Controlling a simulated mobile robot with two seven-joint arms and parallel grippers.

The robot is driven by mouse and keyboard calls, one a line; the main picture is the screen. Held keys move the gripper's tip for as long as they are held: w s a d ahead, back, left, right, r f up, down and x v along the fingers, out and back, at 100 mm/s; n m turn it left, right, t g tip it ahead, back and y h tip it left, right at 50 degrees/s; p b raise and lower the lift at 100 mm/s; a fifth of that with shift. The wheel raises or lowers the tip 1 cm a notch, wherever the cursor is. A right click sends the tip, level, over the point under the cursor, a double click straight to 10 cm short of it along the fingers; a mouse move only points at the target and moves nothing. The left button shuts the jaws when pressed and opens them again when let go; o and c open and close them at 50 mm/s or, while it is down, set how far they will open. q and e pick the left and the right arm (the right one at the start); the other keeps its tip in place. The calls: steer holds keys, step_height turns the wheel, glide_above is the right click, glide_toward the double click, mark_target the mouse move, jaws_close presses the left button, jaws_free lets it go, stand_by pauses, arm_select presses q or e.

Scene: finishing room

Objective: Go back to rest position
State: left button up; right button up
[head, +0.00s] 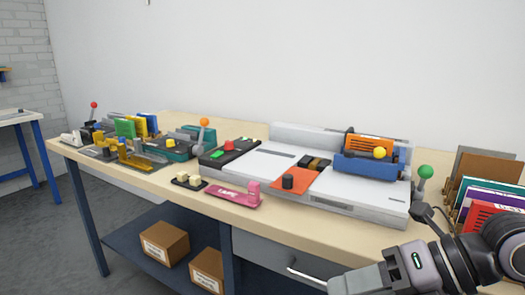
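Part of my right arm (440,265) comes in at the lower right, in front of the workbench's front edge. It runs down and left and leaves the picture at the bottom. No fingers of my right gripper show. My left arm and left gripper are not in view. Nothing held can be seen.
The workbench (350,223) carries a large white machine (345,200) with an orange and blue unit (367,165), a pink tool (232,195) and several smaller devices. Colored folders (490,195) stand at right, near my arm. Cardboard boxes (164,243) sit on the lower shelf.

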steer(key=s+a+r+m+g+y, duration=0.1)
steer(key=s+a+y, duration=0.1)
steer(key=a+y, duration=0.35)
steer(key=w+d+f+m+t+h, duration=0.4)
steer(key=m+t, duration=0.4)
steer(key=m, duration=0.5)
steer(key=w+d+f+m+t+h, duration=0.3)
steer(key=f+m+t, duration=0.4)
steer(key=m, duration=0.6)
steer(key=s+d+f+m+g+h, duration=0.1)
steer(key=s+d+f+m+h, duration=0.15)
steer(key=f, duration=0.25)
steer(key=s+d+f+m+g+h, duration=0.1)
steer(key=d+f+m+h, duration=0.15)
steer(key=f, duration=0.35)
steer(key=s+a+f+m+g+h, duration=0.15)
steer(key=s+f+m+g, duration=0.35)
steer(key=s+f, duration=0.7)
step_height(320, 180, up, 15)
steer(key=w+d+n+p, duration=0.1)
steer(key=p, duration=1.6)
steer(key=shift+w+d+n+p, duration=0.3)
steer(key=shift+w+p, duration=0.05)
steer(key=shift+w, duration=0.05)
